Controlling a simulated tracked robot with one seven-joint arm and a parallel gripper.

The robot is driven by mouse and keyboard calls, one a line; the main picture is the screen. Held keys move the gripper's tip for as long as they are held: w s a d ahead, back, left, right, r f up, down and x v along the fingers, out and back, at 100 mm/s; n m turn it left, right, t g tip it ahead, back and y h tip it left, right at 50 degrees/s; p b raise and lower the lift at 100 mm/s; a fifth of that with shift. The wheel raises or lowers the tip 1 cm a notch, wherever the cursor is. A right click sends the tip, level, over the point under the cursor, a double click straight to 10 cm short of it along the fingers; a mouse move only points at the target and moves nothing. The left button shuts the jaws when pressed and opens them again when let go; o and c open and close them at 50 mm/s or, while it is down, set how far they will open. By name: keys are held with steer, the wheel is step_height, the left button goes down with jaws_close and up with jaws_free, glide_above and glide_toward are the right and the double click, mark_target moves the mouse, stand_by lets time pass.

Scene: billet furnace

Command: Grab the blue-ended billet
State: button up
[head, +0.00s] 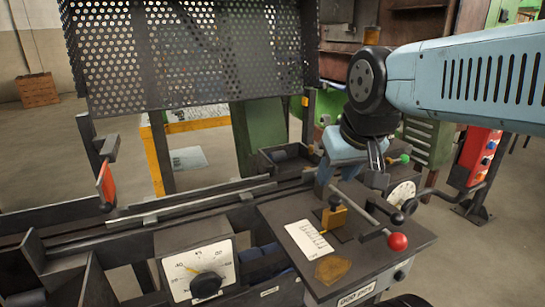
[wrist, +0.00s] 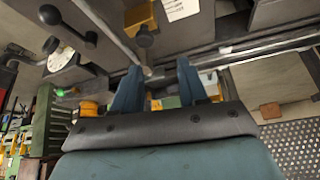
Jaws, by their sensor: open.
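I cannot make out a billet with a clearly blue end in either view. Dark bluish shapes (head: 262,258) lie in the front bin below the rails, too shaded to identify. More dark shapes sit in a small bin (head: 268,166) behind the rails. My gripper (head: 348,176) is over the back of the control desk, pointing down. In the wrist view its two blue fingers stand apart, with my gripper (wrist: 157,74) open. A grey rod (wrist: 120,45) ends between the fingertips in that picture; I cannot tell whether it is within reach, and nothing is visibly held.
The control desk (head: 375,258) carries a brass block (head: 334,218) with a black knob, a card (head: 309,240) and a red-knobbed lever (head: 397,242). A white dial (head: 198,268) fronts the bins. Long rails (head: 200,203) run left. A perforated guard (head: 190,55) hangs behind.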

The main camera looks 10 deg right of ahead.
steer(key=shift+o, duration=1.1)
steer(key=shift+w+d+r, duration=0.1)
steer(key=shift+w, duration=0.05)
steer(key=o, duration=0.3)
steer(key=w, duration=0.1)
steer(key=w+a+r, duration=0.1)
steer(key=w, duration=0.2)
steer(key=shift+a+r, duration=0.2)
steer(key=shift+r, duration=0.2)
steer(key=n+g, duration=0.2)
steer(key=g, duration=0.1)
glide_above(278, 152)
steer(key=s, duration=0.3)
steer(key=s+x, duration=0.1)
steer(key=x, duration=0.2)
steer(key=shift+y, duration=0.3)
steer(key=x, duration=1.3)
steer(key=shift+w+d+f, duration=0.15)
steer(key=shift+w+d, duration=0.15)
steer(key=shift+d, duration=0.05)
